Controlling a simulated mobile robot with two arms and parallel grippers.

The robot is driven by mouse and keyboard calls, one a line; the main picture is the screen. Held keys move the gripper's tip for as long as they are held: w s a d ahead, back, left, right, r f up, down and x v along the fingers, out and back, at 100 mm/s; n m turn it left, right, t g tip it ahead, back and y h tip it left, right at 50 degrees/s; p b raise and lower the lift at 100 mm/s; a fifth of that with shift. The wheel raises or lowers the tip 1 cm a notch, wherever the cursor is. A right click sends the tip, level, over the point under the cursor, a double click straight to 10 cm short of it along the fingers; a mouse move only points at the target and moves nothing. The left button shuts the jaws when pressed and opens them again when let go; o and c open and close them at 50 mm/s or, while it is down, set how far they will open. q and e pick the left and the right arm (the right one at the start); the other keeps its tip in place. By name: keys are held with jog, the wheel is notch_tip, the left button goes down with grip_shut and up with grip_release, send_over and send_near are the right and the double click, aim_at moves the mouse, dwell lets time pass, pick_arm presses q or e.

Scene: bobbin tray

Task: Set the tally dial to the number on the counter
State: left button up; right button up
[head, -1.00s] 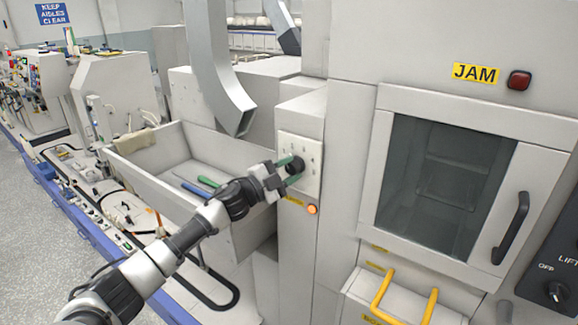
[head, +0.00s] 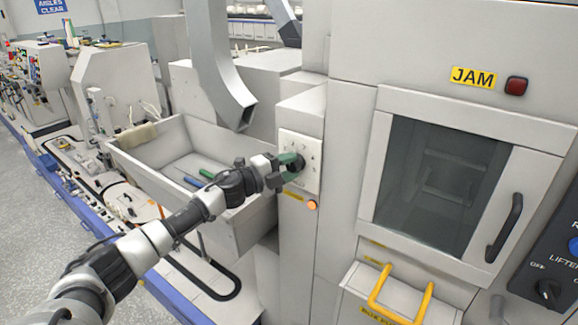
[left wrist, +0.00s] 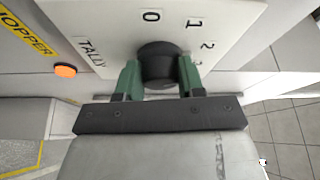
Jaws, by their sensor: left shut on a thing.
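The tally dial is a black round knob (left wrist: 157,64) on a pale plate (left wrist: 105,22) marked TALLY, with 0, 1, 2 and a partly hidden 3 around it. In the head view the plate (head: 314,150) is on the grey machine front, and the knob is partly hidden behind my gripper. My left gripper (head: 294,164) is shut on the knob, with one green finger on each side of it in the left wrist view (left wrist: 159,76). I cannot tell which number the knob points to. I see no readable counter number. My right gripper is not in view.
A lit orange button (head: 312,205) sits just below the plate. An open hopper bin (head: 245,215) is left of it, under a metal chute (head: 225,85).

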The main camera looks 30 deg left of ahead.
pick_arm(q)
jog(key=o, duration=0.9)
jog(key=shift+s, duration=0.1)
jog(key=shift+s+a+f, duration=0.2)
jog(key=shift+s+a, duration=0.05)
jog(key=shift+s, duration=0.05)
jog(key=shift+b+v, duration=2.55)
jog(key=shift+v, duration=2.35)
jog(key=shift+r, duration=0.1)
